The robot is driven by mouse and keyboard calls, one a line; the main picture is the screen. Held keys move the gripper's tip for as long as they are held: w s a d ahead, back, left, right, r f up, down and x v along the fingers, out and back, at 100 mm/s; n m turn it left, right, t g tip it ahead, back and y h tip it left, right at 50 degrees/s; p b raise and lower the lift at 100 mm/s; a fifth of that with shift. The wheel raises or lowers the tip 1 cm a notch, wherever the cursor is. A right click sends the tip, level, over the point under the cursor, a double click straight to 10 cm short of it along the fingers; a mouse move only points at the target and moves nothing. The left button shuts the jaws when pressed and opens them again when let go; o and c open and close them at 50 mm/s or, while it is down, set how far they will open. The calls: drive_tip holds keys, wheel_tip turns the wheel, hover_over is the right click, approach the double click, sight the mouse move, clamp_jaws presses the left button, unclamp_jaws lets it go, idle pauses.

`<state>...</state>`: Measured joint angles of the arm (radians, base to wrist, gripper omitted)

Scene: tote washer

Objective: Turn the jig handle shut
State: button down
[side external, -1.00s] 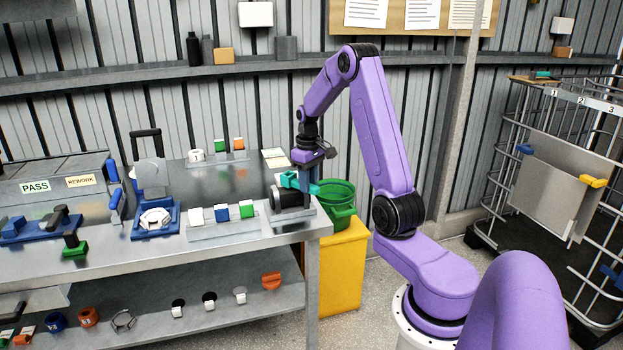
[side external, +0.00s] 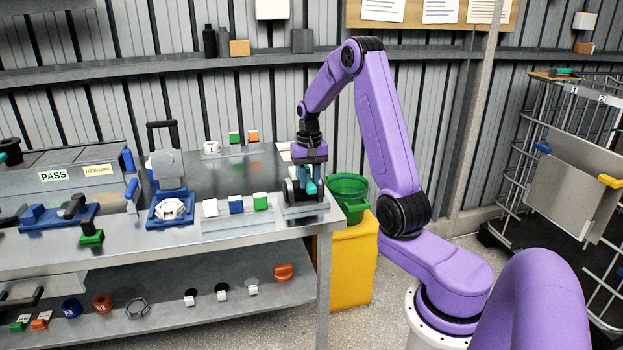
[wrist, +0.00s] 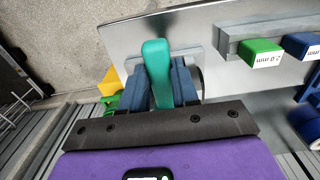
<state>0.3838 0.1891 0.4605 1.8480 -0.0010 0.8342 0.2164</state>
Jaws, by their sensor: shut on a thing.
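The jig sits at the right end of the metal table; its grey body (side external: 291,193) and base plate (side external: 304,208) show in the side view, partly behind my fingers. Its teal handle (wrist: 156,62) lies between the two dark blue fingers of my gripper (wrist: 161,80) in the wrist view. My gripper (side external: 310,187) points down over the jig and is shut on the handle. In the side view only a little teal shows between the fingers. Much of the jig's pivot is hidden.
A rack with white, blue and green blocks (side external: 235,218) stands just left of the jig. A blue fixture with a white nut (side external: 171,208) is further left. A green bin on a yellow stand (side external: 352,250) is beside the table's right edge.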

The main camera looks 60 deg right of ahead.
sight(309, 182)
drive_tip(key=shift+w, duration=0.1)
idle(0.3)
drive_tip(key=c, duration=0.8)
unclamp_jaws()
drive_tip(key=shift+c, duration=0.2)
wheel_tip(309, 182, up, 18)
drive_tip(key=shift+f, duration=0.25)
drive_tip(key=shift+a, duration=0.1)
